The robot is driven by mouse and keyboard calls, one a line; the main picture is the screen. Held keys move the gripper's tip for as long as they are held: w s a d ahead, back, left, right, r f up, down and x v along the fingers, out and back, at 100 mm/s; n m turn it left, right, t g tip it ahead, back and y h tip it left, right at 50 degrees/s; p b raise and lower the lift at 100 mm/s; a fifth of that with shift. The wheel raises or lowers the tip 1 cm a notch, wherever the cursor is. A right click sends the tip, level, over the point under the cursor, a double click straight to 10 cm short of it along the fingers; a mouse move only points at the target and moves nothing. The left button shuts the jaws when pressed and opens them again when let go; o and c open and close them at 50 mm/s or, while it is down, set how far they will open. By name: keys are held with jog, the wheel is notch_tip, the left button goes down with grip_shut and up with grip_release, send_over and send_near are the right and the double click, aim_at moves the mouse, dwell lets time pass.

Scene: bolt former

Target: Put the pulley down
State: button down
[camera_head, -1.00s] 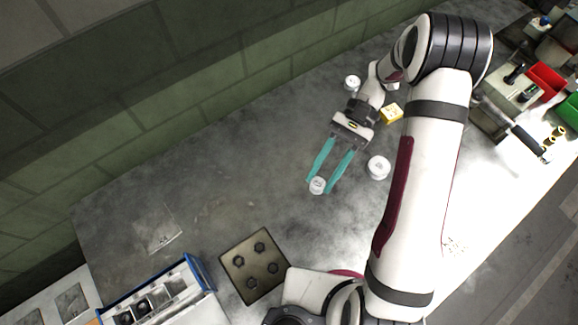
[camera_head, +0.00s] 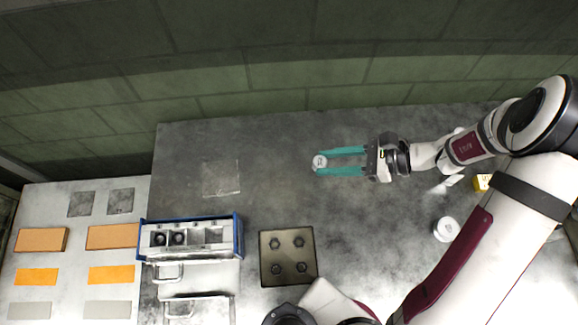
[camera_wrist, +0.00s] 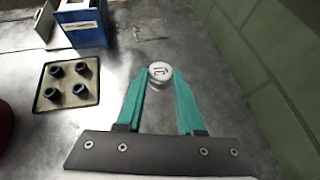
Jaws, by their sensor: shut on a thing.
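The pulley (camera_head: 319,162) is a small white-grey disc with a dark mark on its top. My gripper (camera_head: 322,163) has two long teal fingers and is shut on the pulley at the fingertips, near the back middle of the grey table. In the wrist view the pulley (camera_wrist: 160,72) sits between the fingertips, top face towards the camera. I cannot tell how far it is above the table.
A lighter square patch (camera_head: 221,178) lies on the table left of the pulley. A blue-edged box (camera_head: 190,238) with round parts and a plate (camera_head: 288,256) with several dark knobs stand in front. Another white disc (camera_head: 447,229) and a yellow block (camera_head: 484,182) are at right.

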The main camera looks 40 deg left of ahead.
send_over(293, 174)
notch_tip(293, 174, down, 5)
jog(key=shift+d+r, duration=0.1)
notch_tip(293, 174, down, 3)
jog(key=shift+f, duration=0.55)
jog(key=c, duration=0.5)
grip_release()
